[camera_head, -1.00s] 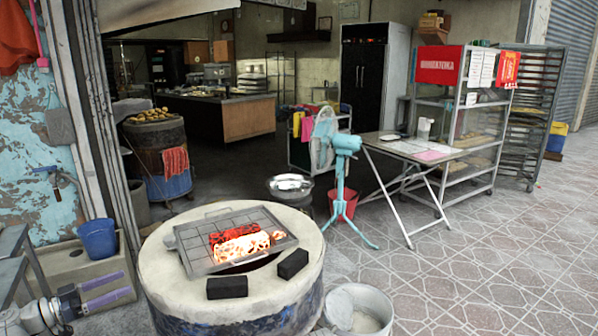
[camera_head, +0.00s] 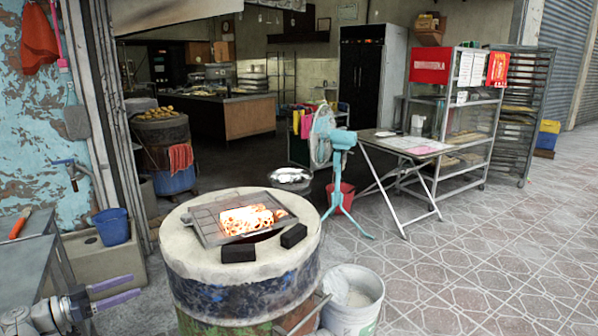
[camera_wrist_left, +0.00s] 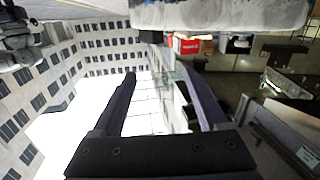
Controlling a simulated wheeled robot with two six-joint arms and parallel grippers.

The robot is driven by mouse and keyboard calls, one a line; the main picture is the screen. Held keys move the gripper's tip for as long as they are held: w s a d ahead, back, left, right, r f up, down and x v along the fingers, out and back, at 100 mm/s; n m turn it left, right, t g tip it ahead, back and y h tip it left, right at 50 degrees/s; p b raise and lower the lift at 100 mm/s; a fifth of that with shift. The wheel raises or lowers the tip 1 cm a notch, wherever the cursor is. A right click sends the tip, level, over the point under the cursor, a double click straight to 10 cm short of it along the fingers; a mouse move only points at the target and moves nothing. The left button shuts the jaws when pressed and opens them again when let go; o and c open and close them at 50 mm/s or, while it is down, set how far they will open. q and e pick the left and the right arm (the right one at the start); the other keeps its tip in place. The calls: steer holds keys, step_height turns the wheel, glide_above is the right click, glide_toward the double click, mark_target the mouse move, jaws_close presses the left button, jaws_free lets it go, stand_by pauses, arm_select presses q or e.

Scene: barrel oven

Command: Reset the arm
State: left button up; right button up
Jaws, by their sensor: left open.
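My left gripper (camera_head: 137,286) is at the lower left of the head view. It is open, its two purple fingers pointing right, with nothing between them. It is left of the round barrel oven (camera_head: 185,256) and apart from it. In the left wrist view my left gripper (camera_wrist_left: 157,78) shows both fingers spread and empty, with a pale building and bright sky beyond. The oven's pale top bears a wire grate (camera_head: 208,222) over glowing coals (camera_head: 247,219) and two black blocks. My right gripper is in neither view.
A metal table (camera_head: 25,262) with an orange-handled tool (camera_head: 20,224) stands at the left. A blue bucket (camera_head: 111,227) is behind the gripper. A white bucket (camera_head: 352,303) stands right of the oven. A turquoise fan (camera_head: 341,180) and folding table (camera_head: 412,147) are farther back. The tiled floor at right is clear.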

arm_select(q)
steer(key=s+d+f+n+g+y+p, duration=0.15)
steer(key=d+g+p, duration=0.35)
steer(key=d, duration=0.9)
steer(key=s+d+f+n+g+y+p, duration=0.1)
steer(key=s+d+g+y+p, duration=0.3)
steer(key=d, duration=1)
steer(key=s+d+r+n+g+y+p, duration=0.2)
steer(key=s+d+r+n+y+p, duration=0.1)
steer(key=s+d+y+p, duration=0.6)
steer(key=s+p, duration=0.2)
steer(key=p, duration=0.1)
steer(key=shift+r+g+p, duration=0.3)
steer(key=shift+r+p, duration=0.1)
